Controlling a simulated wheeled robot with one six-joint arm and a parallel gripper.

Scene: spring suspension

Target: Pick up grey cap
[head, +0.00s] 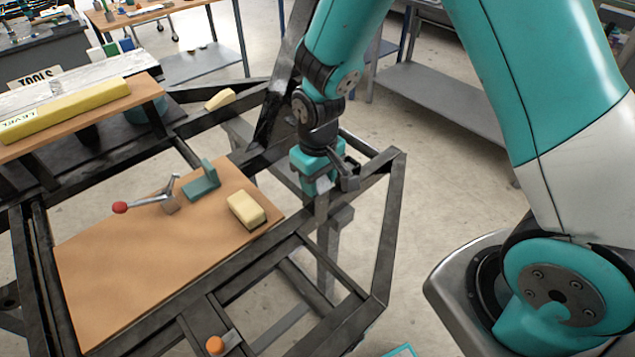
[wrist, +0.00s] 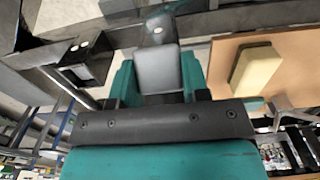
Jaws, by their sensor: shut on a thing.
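My gripper (head: 317,184) is over the right part of the black metal frame, to the right of the wooden board. In the wrist view its two teal fingers (wrist: 157,72) are shut on a grey block-like piece, which I take to be the grey cap (wrist: 156,68). A darker rounded part with a pale dot shows just beyond the cap, and I cannot tell whether it is joined to it. In the head view the cap is mostly hidden by my gripper. Whether the cap still touches the frame is unclear.
The wooden board (head: 120,270) carries a cream block (head: 246,210), a teal bracket (head: 201,181) and a red-knobbed lever (head: 145,204). Black frame bars (head: 383,225) surround my gripper. An orange knob (head: 215,344) is at the front. A yellow level (head: 65,106) lies on the back-left shelf.

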